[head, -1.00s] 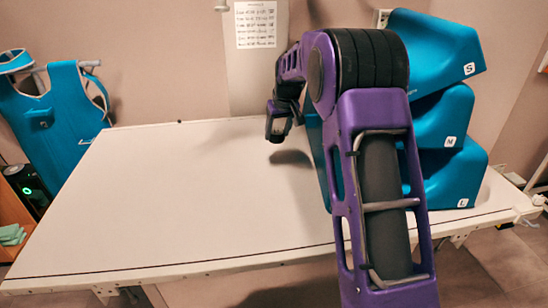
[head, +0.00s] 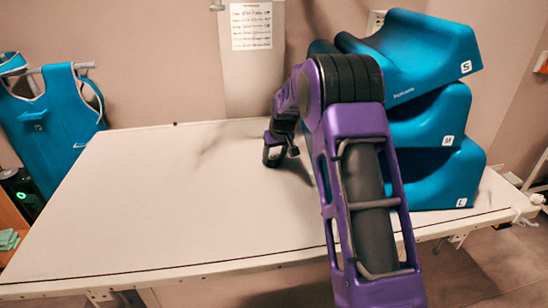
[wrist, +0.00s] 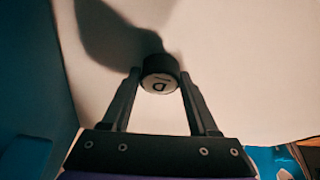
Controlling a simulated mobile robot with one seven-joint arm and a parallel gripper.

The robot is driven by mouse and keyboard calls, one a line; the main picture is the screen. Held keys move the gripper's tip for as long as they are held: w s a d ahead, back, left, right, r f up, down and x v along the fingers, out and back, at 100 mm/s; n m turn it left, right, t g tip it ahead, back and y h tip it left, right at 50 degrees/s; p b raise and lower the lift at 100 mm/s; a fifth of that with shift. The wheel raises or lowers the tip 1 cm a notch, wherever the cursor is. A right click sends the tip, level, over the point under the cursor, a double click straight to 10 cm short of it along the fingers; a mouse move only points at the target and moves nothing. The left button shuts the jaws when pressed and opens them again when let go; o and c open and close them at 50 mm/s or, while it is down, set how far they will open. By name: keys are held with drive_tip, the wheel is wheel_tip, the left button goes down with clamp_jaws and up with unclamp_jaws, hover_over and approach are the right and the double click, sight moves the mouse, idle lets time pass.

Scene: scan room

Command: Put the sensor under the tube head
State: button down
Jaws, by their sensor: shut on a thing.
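My gripper (head: 272,157) is low over the right back part of the white table (head: 160,215) in the head view. In the wrist view its two fingers (wrist: 160,82) are shut on a small round black thing with a pale face and a dark mark (wrist: 160,74). This may be the sensor, but I cannot tell for sure. A dark shadow of the arm falls on the pale surface beyond it. No tube head shows in either view.
Blue wedge cushions marked S (head: 425,50), M (head: 430,115) and L (head: 440,175) are stacked at the table's right, close to my arm. A blue apron (head: 55,125) hangs at the left. The table's left and middle are clear.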

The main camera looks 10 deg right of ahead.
drive_tip(key=shift+f, duration=0.15)
drive_tip(key=shift+c, duration=0.8)
unclamp_jaws()
drive_tip(key=shift+r, duration=0.3)
drive_tip(key=v, duration=1.1)
drive_tip(key=shift+s+r+p, duration=0.15)
drive_tip(key=shift+r+p, duration=0.25)
